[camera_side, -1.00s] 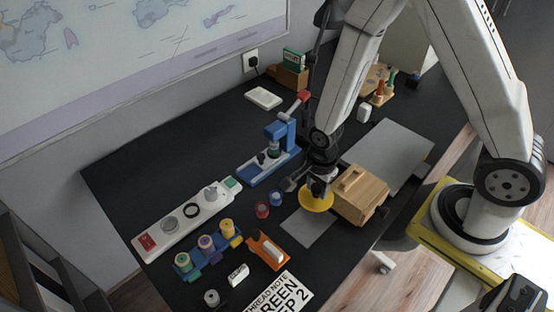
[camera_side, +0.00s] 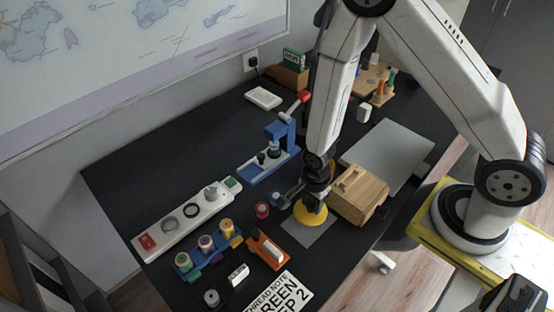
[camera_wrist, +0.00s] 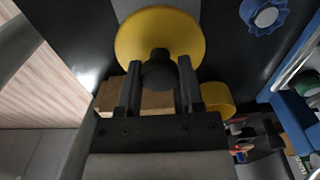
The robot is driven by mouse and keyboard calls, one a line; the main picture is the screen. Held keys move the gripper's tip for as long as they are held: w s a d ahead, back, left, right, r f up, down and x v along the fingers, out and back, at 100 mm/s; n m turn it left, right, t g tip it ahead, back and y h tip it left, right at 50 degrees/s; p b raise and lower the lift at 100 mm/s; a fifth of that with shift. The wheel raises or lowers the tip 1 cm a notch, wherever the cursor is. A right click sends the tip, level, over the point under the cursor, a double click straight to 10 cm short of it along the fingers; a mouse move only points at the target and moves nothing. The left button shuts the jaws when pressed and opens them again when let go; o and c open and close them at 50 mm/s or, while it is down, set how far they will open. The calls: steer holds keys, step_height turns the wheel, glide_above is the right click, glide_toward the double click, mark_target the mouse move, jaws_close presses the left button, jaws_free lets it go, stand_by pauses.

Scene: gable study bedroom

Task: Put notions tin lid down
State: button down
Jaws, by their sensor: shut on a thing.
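The notions tin lid is a round yellow disc with a black knob. In the side view the lid (camera_side: 308,217) is low over a small grey mat (camera_side: 318,237); I cannot tell whether it touches the mat. In the wrist view the lid (camera_wrist: 130,42) lies ahead of the fingers, its knob (camera_wrist: 158,70) between them. My gripper (camera_side: 313,198) is shut on this knob and points down; it also shows in the wrist view (camera_wrist: 160,78). A yellow round thing, perhaps the tin (camera_wrist: 217,97), shows beside the right finger in the wrist view, and is mostly hidden in the side view.
A wooden box (camera_side: 358,194) stands close right of my gripper. Red (camera_side: 262,210) and blue spools stand to the left. An orange holder (camera_side: 267,250) is left of the mat. A blue press (camera_side: 268,168) is behind. A large grey plate (camera_side: 390,155) lies at right.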

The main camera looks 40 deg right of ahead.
mark_target(311, 211)
steer(key=shift+f, duration=0.15)
steer(key=shift+f, duration=1.75)
steer(key=shift+f, duration=0.15)
steer(key=shift+c, duration=1.2)
jaws_free()
steer(key=shift+r, duration=6.2)
steer(key=shift+r, duration=0.1)
